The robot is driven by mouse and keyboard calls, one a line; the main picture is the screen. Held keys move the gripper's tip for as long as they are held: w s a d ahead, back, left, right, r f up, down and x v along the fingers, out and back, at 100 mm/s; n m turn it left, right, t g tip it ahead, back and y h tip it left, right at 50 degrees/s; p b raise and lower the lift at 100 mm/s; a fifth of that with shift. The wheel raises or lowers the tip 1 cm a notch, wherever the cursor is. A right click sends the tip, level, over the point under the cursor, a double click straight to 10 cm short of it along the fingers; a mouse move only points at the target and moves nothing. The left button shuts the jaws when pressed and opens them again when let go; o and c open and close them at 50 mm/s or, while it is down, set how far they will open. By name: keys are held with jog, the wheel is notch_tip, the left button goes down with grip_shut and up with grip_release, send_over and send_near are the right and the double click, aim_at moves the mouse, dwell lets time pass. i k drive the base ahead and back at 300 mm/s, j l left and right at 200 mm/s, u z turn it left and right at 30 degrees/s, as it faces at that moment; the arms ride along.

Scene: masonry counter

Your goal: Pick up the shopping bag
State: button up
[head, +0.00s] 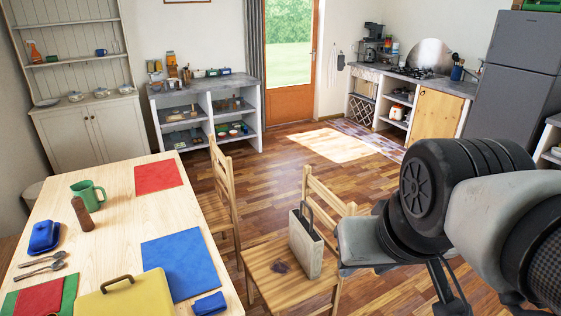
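The shopping bag (306,245) is a small, pale grey-beige upright bag with a dark handle loop on top. It stands on the seat of a wooden chair (275,285), right of the dining table. My arm comes in from the right edge. Dark parts that look like my gripper (448,288) show below the arm near the bottom edge, to the right of the bag and apart from it. The gripper is partly cut off and hidden by the arm, so its opening cannot be made out. Nothing is seen holding the bag.
The dining table (115,230) at left bears a green mug (88,195), a yellow lidded box (128,297) and placemats. A second wooden chair (222,190) stands at its side. Wooden floor (275,180) lies open towards the back shelves (205,118) and the grey fridge (520,75).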

aim_at(307, 244)
jog(key=i+l+u, duration=0.2)
jog(key=i+l, duration=0.15)
jog(key=i+l+u, duration=0.2)
jog(key=i+l, duration=0.25)
jog(key=i+l+u, duration=0.2)
jog(key=i+l, duration=0.15)
jog(key=i+l+u, duration=0.25)
jog(key=l, duration=0.4)
jog(key=i+j, duration=0.05)
